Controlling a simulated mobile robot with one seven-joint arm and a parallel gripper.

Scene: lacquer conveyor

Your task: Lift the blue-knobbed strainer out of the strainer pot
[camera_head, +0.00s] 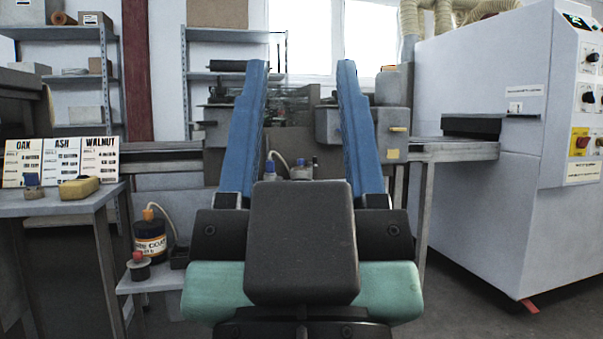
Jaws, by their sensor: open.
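My gripper (301,68) stands in the middle of the view with its two long blue fingers wide apart and nothing held between them. Low between the fingers, beyond my gripper, a small grey container with a bluish top (300,170) shows beside a pale hose. Another small blue-topped piece (270,167) is left of it, close to the left finger. They are small and partly hidden by my gripper's dark body; I cannot tell for certain which is the strainer or the strainer pot.
A side table (60,205) at left holds a yellow sponge (79,187), a small blue-grey block (32,186) and wood-name cards. A low shelf (150,280) holds a dark labelled bottle (150,238) and a red-knobbed item (138,266). A white machine (490,160) fills the right.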

